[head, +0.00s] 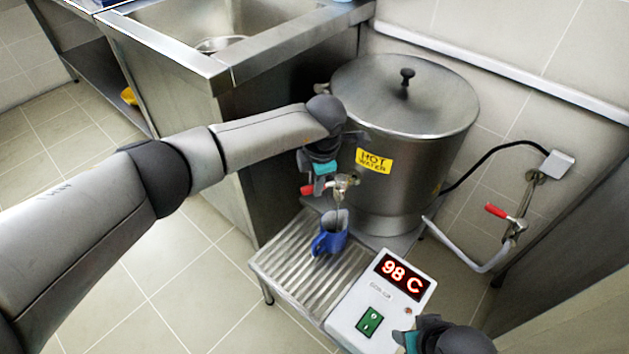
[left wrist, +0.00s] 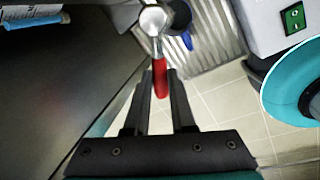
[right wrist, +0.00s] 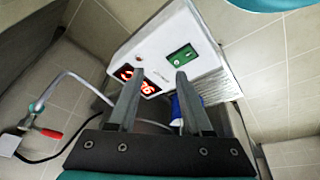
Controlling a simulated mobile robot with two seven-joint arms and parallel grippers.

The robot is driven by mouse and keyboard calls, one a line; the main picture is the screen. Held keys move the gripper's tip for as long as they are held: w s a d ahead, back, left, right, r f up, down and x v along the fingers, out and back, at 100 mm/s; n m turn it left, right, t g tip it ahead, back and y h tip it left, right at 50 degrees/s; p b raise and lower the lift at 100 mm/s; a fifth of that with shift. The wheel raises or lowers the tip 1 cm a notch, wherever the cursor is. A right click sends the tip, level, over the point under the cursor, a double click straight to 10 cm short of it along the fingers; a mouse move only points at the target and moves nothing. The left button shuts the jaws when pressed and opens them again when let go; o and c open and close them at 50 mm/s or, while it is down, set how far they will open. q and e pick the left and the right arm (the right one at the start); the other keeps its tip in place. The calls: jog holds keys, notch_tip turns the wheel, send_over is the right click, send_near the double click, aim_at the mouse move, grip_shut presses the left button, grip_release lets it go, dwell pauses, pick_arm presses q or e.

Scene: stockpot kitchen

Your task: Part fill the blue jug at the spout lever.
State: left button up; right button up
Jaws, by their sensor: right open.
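The blue jug (head: 330,236) stands upright on the ribbed drip tray, under the tap of the hot water urn (head: 400,110). A thin pale streak shows between spout and jug; I cannot tell the level inside. The red spout lever (left wrist: 160,78) lies between the fingertips of my left gripper (left wrist: 160,75), which looks closed on it. In the head view that gripper (head: 308,186) reaches down beside the tap. My right gripper (right wrist: 157,78) is open and empty, near the white control box. In the right wrist view the jug (right wrist: 190,110) is partly hidden behind a finger.
The control box (head: 380,305) reads 98 C and has a green switch. The drip tray (head: 290,262) is bare left of the jug. A steel sink (head: 215,25) stands at the back left. A pipe with another red-handled valve (head: 510,222) is on the right.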

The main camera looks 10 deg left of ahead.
pick_arm(q)
jog(key=o, duration=0.5)
jog(key=shift+c, duration=0.2)
jog(key=shift+r, duration=0.1)
pick_arm(e)
jog(key=shift+r, duration=0.1)
pick_arm(q)
jog(key=shift+r, duration=0.25)
notch_tip(320, 180, up, 14)
jog(key=s+d+p, duration=0.1)
jog(key=s+p, duration=0.1)
jog(key=p, duration=0.4)
jog(key=shift+s+d+r, duration=0.15)
jog(key=shift+s, duration=0.15)
pick_arm(e)
jog(key=s+d+f+g, duration=0.1)
jog(key=s+f, duration=0.4)
jog(key=f, duration=0.7)
jog(key=shift+s+d+g, duration=0.15)
jog(key=shift+d+g, duration=0.15)
jog(key=shift+d, duration=0.25)
